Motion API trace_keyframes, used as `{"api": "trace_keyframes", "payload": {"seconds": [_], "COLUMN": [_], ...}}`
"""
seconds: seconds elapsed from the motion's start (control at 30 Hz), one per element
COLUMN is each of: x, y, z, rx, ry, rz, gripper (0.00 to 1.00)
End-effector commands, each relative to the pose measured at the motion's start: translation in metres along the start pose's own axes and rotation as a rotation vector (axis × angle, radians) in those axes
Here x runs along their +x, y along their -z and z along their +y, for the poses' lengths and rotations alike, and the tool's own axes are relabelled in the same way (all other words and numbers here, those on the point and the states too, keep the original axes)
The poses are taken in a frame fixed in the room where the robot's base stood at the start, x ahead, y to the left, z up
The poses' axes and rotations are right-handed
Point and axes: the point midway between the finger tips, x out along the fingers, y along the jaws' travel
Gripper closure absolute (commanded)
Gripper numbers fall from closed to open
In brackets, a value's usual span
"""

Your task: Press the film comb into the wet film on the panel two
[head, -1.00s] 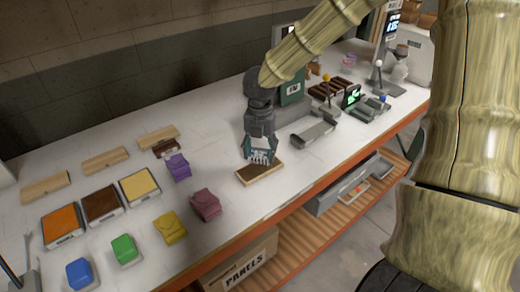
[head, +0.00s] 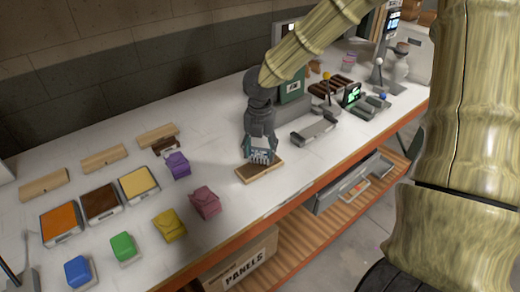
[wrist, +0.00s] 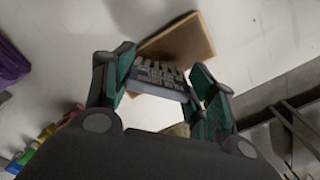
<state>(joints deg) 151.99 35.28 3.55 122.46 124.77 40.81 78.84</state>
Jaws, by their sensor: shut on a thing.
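My gripper (head: 260,152) is shut on the film comb, a small grey toothed plate (wrist: 158,78) between the green-padded fingers in the wrist view. The comb's teeth point toward a wooden panel with a brown film (head: 258,172), lying flat on the bench under my gripper. The same panel shows in the wrist view (wrist: 190,38), beyond the comb. The teeth overlap the panel's near part there. I cannot tell whether they touch the film. In the head view my gripper covers the panel's far part.
Orange (head: 61,222), brown (head: 101,201) and yellow (head: 139,184) trays stand left, with wooden blocks behind. A grey fixture (head: 313,130) stands right of the panel. The bench's front edge is close.

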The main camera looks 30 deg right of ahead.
Motion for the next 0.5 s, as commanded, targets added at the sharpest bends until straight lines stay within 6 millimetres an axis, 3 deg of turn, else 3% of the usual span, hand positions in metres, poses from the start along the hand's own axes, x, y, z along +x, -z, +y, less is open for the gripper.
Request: {"api": "trace_keyframes", "payload": {"seconds": [0.5], "x": [0.0049], "y": [-0.0001], "z": [0.0000], "rx": [0.000], "ry": [0.000], "rz": [0.000], "gripper": [0.68]}}
